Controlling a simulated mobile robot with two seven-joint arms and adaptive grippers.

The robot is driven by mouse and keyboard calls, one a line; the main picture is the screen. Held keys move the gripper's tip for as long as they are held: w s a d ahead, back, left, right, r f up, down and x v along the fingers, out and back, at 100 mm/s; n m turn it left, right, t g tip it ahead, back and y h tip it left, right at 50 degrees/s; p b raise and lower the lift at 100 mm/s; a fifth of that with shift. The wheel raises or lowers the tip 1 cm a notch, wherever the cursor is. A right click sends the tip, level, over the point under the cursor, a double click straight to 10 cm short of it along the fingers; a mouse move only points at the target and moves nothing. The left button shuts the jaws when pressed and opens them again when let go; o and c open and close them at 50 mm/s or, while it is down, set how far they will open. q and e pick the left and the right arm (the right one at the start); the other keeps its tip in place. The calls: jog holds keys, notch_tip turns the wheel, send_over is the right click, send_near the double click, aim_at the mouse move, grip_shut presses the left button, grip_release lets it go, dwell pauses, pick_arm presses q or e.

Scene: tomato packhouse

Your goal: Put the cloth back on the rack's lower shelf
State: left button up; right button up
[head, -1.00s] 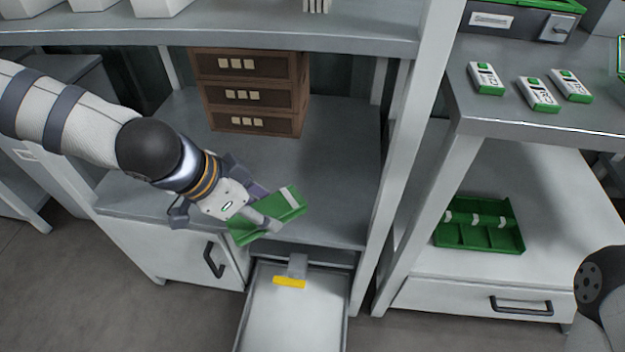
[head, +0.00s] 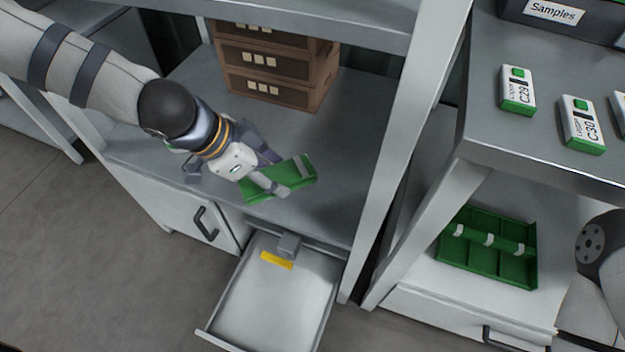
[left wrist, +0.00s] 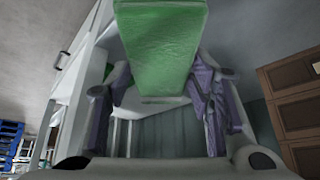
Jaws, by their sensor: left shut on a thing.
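The green cloth (head: 294,172), flat and folded with a pale band near one end, is in my left gripper (head: 268,184). The gripper is shut on it. In the head view the cloth appears tilted over the front part of the rack's lower shelf (head: 345,125); I cannot tell how high it is above the surface. In the left wrist view the cloth (left wrist: 163,50) sticks out between the two fingers (left wrist: 160,100). Part of the right arm shows at the right edge of the head view, but its gripper is out of view.
Stacked brown crates (head: 275,70) stand at the back of the lower shelf. A drawer (head: 270,305) is pulled out below. A rack post (head: 400,150) stands to the right. Beyond it are a bench (head: 500,130) with loggers and a green divided tray (head: 487,250) lower down.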

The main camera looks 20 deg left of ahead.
aim_at(286, 164)
pick_arm(q)
jog(key=w+f, duration=0.1)
jog(key=w+d, duration=0.1)
jog(key=w+d+f+b, duration=0.1)
jog(key=w, duration=0.1)
jog(key=shift+f, duration=0.3)
jog(key=w+f, duration=0.1)
jog(key=w+d+f+b, duration=0.1)
jog(key=f, duration=0.1)
jog(key=w+d+f+b, duration=0.1)
jog(key=w+f, duration=0.1)
jog(key=shift+f, duration=0.15)
jog(key=f+b, duration=0.1)
jog(key=f, duration=0.2)
jog(key=shift+w, duration=0.2)
pick_arm(e)
jog(key=shift+g, duration=0.3)
jog(key=x, duration=0.4)
jog(key=shift+f, duration=0.35)
pick_arm(q)
jog(key=o, duration=0.6)
jog(key=shift+f, duration=0.15)
jog(key=o, duration=0.4)
jog(key=shift+o, duration=0.2)
